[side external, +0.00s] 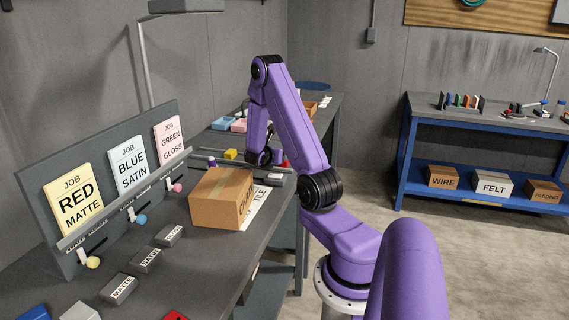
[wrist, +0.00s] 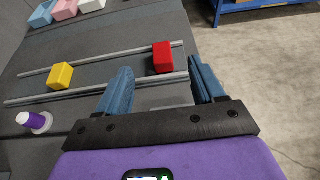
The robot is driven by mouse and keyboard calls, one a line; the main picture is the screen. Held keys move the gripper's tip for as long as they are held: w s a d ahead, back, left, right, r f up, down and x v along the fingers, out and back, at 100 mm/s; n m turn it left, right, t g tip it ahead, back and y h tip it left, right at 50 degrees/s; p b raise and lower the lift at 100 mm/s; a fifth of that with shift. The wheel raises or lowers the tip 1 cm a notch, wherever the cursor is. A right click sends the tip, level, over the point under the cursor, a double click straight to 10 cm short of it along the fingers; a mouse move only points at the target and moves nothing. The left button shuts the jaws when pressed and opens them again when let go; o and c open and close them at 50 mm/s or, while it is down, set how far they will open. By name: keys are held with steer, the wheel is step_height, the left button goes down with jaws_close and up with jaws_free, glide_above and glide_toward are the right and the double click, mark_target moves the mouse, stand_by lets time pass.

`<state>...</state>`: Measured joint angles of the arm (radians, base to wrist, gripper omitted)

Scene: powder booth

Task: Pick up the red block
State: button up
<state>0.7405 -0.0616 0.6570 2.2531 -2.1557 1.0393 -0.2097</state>
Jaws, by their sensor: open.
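In the side external view a small patch of red (side external: 285,163) shows just right of my gripper (side external: 264,158). In the wrist view my gripper (wrist: 161,70) is open, with one blue finger left of the red block and the other to its right. The block appears beyond the fingertips, and nothing is held. A yellow block (wrist: 60,76) sits further left on the rails; it also shows in the side external view (side external: 231,154).
A cardboard box (side external: 221,197) stands on the bench in front of the gripper. A purple spool (wrist: 34,121) is near the rails. Pink and blue bins (side external: 222,123) lie behind. Another red piece (side external: 175,315) is partly cut off at the bottom edge. Job signs line the left.

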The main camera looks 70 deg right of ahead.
step_height(320, 180, down, 2)
steer(key=shift+f, duration=0.1)
steer(key=shift+d+f, duration=0.15)
steer(key=shift+d, duration=0.2)
steer(key=x, duration=1.1)
steer(key=shift+d, duration=0.2)
steer(key=c, duration=1.1)
steer(key=shift+o, duration=0.2)
